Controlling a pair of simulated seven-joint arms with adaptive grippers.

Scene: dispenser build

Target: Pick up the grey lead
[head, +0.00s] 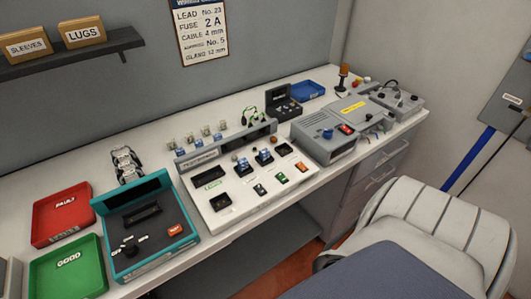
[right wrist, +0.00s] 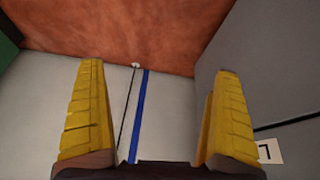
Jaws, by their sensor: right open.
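I cannot pick out the grey lead with certainty. In the head view, a dark looped lead (head: 393,88) lies on the small grey box (head: 402,104) at the bench's right end. A thin dark line (head: 486,155) with a pale end runs beside a blue strip (head: 473,155) at the right wall. In the right wrist view, my right gripper (right wrist: 159,72) is open and empty. A thin dark line (right wrist: 128,115) and a blue strip (right wrist: 139,115) show between its fingers, apparently beyond them. My left gripper is not in view.
The white bench (head: 332,76) carries a teal tester (head: 150,250), a red tray (head: 44,231), a green tray (head: 88,281) and a grey machine (head: 318,150). A padded chair (head: 420,225) stands in front. A grey panel (head: 500,115) hangs at right.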

